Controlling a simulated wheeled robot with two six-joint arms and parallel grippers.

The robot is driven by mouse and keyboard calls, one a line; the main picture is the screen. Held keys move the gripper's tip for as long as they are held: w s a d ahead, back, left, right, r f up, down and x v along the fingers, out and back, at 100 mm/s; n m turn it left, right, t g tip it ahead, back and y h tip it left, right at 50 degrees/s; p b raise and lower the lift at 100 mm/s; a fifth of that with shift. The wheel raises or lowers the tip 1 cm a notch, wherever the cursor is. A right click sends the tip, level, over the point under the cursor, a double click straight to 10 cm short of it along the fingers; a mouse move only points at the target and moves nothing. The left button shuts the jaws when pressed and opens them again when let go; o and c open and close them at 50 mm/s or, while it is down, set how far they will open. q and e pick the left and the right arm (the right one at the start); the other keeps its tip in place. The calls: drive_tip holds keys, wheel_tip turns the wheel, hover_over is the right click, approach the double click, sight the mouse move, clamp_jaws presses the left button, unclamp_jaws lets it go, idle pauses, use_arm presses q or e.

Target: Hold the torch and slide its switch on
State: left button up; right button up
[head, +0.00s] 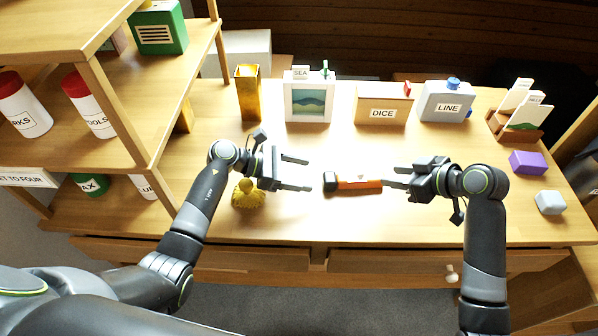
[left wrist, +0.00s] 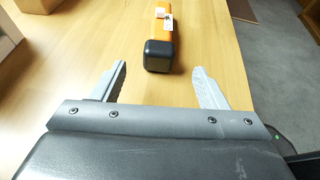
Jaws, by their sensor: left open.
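The torch (head: 360,184) lies on the table, orange with a black head at its left end. I cannot tell if this patch is the switch. My left gripper (head: 309,174) is open and empty, left of the black head and pointing at it. Its fingers (left wrist: 158,80) stand apart on either side of the torch's line. My right gripper (head: 387,183) is at the torch's orange right end; whether its fingers grip it is unclear.
A yellow knobbly object (head: 248,194) sits below my left gripper. Along the back stand a gold box (head: 248,93), a SEA picture box (head: 309,103), a DICE box (head: 383,104) and a LINE box (head: 446,103). A purple block (head: 528,162) and grey block (head: 549,202) lie right. Shelves stand left.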

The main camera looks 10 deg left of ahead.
sight(323, 178)
use_arm(q)
drive_tip(key=shift+w+d+f, duration=0.15)
drive_tip(key=shift+d+f, duration=0.05)
drive_tip(key=shift+d, duration=0.15)
drive_tip(key=x, duration=0.6)
drive_tip(key=shift+d+f, duration=0.2)
drive_tip(key=shift+d, duration=0.05)
drive_tip(key=c, duration=1.2)
drive_tip(key=shift+o, duration=0.2)
